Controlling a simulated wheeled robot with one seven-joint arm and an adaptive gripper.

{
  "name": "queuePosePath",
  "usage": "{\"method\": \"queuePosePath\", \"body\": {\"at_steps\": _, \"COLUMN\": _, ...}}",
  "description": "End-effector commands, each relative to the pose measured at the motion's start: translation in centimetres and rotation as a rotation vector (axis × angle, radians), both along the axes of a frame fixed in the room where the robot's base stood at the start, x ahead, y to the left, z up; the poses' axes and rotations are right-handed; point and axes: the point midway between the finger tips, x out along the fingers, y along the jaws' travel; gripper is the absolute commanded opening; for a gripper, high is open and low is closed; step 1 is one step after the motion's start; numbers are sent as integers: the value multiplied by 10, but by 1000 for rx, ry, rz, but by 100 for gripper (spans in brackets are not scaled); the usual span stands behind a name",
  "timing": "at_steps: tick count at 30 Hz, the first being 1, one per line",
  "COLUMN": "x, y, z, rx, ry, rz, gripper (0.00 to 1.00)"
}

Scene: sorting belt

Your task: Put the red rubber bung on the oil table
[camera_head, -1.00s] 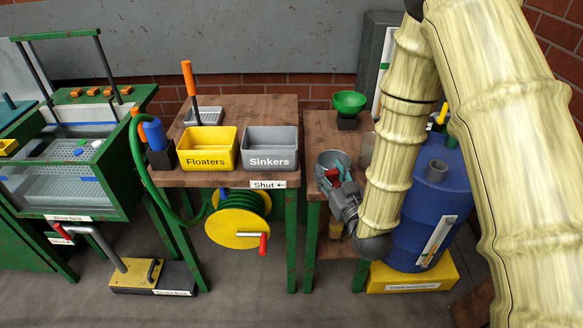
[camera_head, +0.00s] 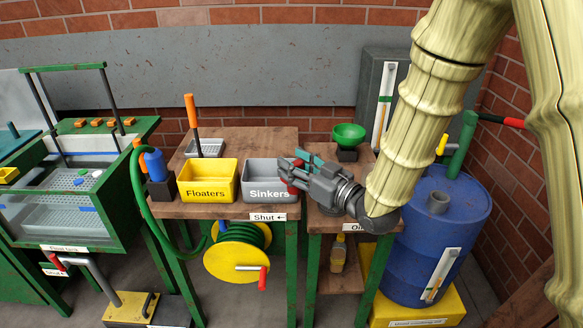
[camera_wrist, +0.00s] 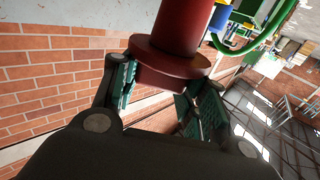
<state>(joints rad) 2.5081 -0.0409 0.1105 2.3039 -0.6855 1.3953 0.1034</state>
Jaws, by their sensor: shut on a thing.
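My gripper (camera_head: 294,172) is shut on the red rubber bung (camera_wrist: 172,70), a dark red cylinder with a wide flange, held between the green finger pads in the wrist view. In the head view only a little of the bung (camera_head: 292,189) shows between the grey fingers. The gripper points left, in front of the right end of the grey Sinkers bin (camera_head: 256,194). The oil table (camera_head: 325,140) is the right wooden table with green legs. Its label is partly covered, and my gripper and arm hide much of its top.
A yellow Floaters bin (camera_head: 206,194) sits left of the Sinkers bin. A bottle (camera_head: 338,254) is on the lower shelf. A blue barrel (camera_head: 440,215) stands at the right, and a hose reel (camera_head: 237,262) below.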

Motion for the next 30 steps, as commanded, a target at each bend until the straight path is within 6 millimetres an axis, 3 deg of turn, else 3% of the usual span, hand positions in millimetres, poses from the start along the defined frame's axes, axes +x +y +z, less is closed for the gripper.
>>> {"method": "queuePosePath", "body": {"at_steps": 15, "x": 102, "y": 8, "z": -9, "rx": -1, "ry": -1, "rz": -1, "gripper": 6}}
{"method": "queuePosePath", "body": {"at_steps": 27, "x": 131, "y": 11, "z": -12, "rx": -1, "ry": -1, "rz": -1, "gripper": 6}}
{"method": "queuePosePath", "body": {"at_steps": 30, "x": 129, "y": 11, "z": -24, "rx": -1, "ry": 2, "rz": 0, "gripper": 6}}
